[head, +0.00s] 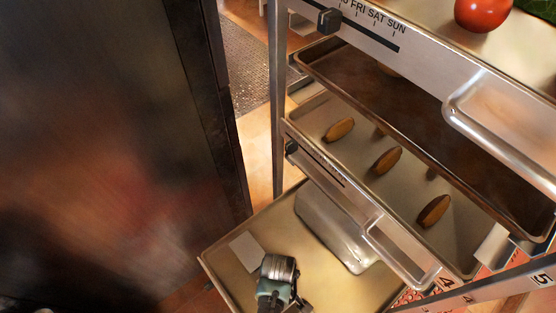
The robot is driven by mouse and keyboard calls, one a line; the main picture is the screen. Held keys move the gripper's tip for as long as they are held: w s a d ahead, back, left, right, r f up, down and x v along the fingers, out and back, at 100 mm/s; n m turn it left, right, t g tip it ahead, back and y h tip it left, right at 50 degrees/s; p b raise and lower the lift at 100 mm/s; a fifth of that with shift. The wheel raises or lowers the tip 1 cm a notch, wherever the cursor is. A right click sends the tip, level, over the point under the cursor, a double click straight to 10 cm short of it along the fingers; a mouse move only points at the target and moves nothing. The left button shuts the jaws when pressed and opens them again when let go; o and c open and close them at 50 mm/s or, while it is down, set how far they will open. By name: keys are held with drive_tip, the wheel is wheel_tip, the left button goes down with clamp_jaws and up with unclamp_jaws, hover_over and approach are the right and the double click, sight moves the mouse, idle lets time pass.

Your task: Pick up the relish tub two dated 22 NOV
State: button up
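No tub with a readable 22 NOV date shows in the head view. A steel tub or pan (335,232) sits on the lowest tray (222,262), partly hidden by the rack rail and handle above it; I cannot tell if it is a relish tub. A blank-looking pale card (246,252) lies at the tray's left. My gripper (279,270), silver and teal, is over the front of this tray, left of and apart from the steel pan in the picture. Its fingertips are not clearly shown, so I cannot tell if it is open or holds anything.
The rack's upper tray holds a tomato (482,12). Below are a dark tray (440,120) and a tray with brown oblong items (387,160). Handles (490,130) and sliding day markers (330,20) stick out. A dark panel (100,150) fills the left.

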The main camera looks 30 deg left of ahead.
drive_tip(key=shift+r, duration=0.1)
drive_tip(key=c, duration=1.5)
